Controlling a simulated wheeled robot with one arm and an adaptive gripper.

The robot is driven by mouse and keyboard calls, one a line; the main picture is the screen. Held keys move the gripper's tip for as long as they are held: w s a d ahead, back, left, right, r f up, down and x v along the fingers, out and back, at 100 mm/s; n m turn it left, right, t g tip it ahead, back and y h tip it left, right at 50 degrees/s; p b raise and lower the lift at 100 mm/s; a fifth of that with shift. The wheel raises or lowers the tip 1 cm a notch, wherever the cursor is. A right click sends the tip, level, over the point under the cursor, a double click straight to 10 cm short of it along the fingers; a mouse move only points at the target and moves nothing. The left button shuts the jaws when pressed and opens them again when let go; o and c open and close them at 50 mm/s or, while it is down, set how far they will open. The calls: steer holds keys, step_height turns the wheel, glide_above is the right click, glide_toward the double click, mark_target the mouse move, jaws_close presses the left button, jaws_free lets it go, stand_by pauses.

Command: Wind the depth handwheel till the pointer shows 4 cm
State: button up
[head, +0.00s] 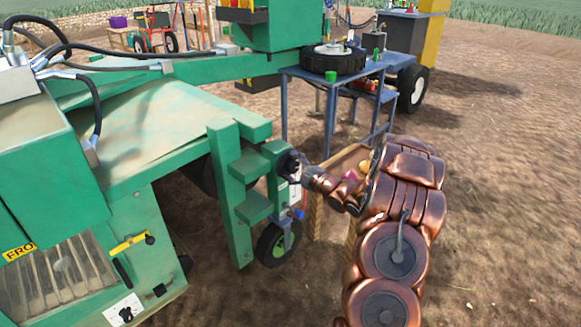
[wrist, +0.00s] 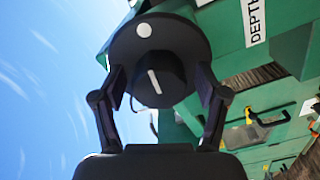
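The depth handwheel (wrist: 185,35) is a black disc with a pale dot near its rim and a dark central hub (wrist: 158,85) with a white line. In the head view the handwheel (head: 288,163) is a small dark shape on the green frame, partly hidden by my gripper. My gripper (wrist: 160,75) has its fingers spread on either side of the hub, with a small gap seeming to show. It also shows in the head view (head: 306,172), right at the handwheel. A white plate (head: 295,192) sits below the wheel; the pointer and its reading cannot be made out.
A label reading "DEPTH" (wrist: 256,22) is right of the handwheel. A small ground wheel (head: 279,244) stands below it. A wooden stand (head: 347,160) is close by my arm. A blue table (head: 345,75) stands behind. Bare soil lies open at the right.

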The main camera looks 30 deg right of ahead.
steer(key=c, duration=1.1)
steer(key=shift+r+p, duration=0.1)
steer(key=shift+p, duration=0.2)
steer(key=shift+r+m+p, duration=0.2)
steer(key=shift+m+p, duration=0.8)
steer(key=shift+p, duration=0.1)
steer(key=m+p, duration=0.6)
steer(key=p, duration=0.1)
steer(key=m+p, duration=0.4)
steer(key=shift+d, duration=0.1)
steer(key=shift+f+m+p, duration=0.15)
steer(key=shift+m+p, duration=0.9)
steer(key=shift+m, duration=0.85)
steer(key=shift+d, duration=0.1)
